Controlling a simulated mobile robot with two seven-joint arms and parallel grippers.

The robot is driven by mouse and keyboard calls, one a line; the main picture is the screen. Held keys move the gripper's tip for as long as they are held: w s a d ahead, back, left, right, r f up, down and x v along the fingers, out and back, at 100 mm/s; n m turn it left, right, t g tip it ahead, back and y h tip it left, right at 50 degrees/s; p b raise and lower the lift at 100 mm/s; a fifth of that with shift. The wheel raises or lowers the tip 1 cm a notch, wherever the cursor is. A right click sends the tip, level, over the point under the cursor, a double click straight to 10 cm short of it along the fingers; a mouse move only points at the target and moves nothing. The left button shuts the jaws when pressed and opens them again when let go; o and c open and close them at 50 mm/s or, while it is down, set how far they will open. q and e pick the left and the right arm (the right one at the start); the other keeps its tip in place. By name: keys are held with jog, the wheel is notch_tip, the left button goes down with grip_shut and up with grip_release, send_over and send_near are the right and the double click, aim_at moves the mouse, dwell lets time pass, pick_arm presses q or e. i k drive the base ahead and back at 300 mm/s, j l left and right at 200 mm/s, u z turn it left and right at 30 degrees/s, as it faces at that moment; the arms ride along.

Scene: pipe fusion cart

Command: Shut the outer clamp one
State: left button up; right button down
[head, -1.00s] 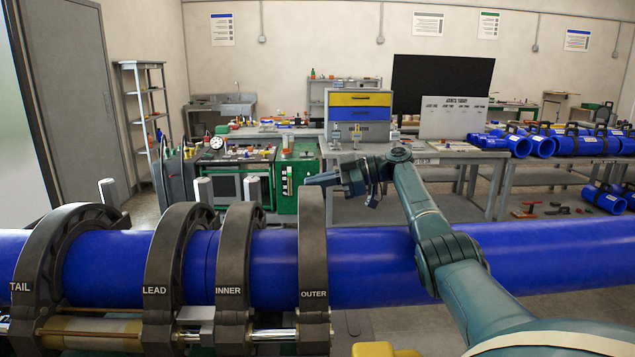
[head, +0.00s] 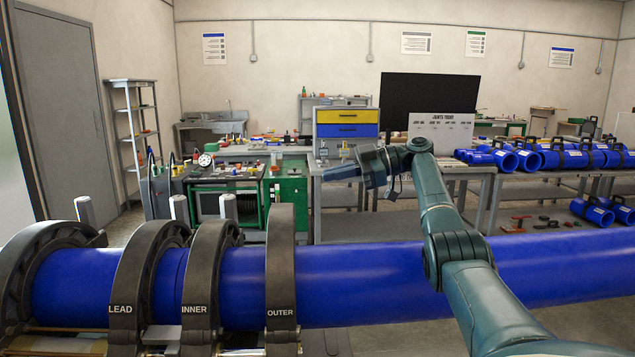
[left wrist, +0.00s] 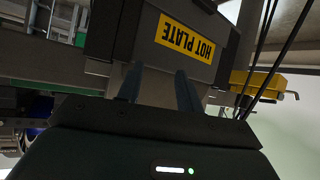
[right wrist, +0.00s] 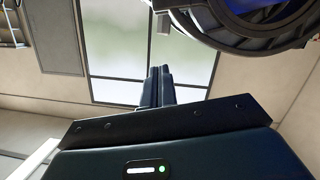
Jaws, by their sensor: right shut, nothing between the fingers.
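The outer clamp (head: 281,270) is a dark ring labelled OUTER, the rightmost of the clamps on the long blue pipe (head: 400,280). Its upper half arches over the pipe; its fastening on the far side is hidden. My right gripper (head: 330,173) is shut and empty, beyond the pipe and above and right of the ring's top. In the right wrist view its fingers (right wrist: 158,85) are together, with a dark clamp ring (right wrist: 235,35) at upper right. My left gripper (left wrist: 158,90) has its fingers apart before a dark box labelled HOT PLATE (left wrist: 186,38).
The inner clamp (head: 203,285), lead clamp (head: 130,285) and tail clamp (head: 20,270) stand left of the outer one. Pale upright posts (head: 179,209) rise behind them. A workbench (head: 400,165) and shelf (head: 135,130) stand farther back. Floor shows between pipe and benches.

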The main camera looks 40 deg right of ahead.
aim_at(280, 306)
jog(key=k+l+u, duration=0.35)
jog(key=l, duration=0.2)
jog(key=k+l+u, duration=0.4)
jog(key=l, duration=0.15)
jog(key=i, duration=0.1)
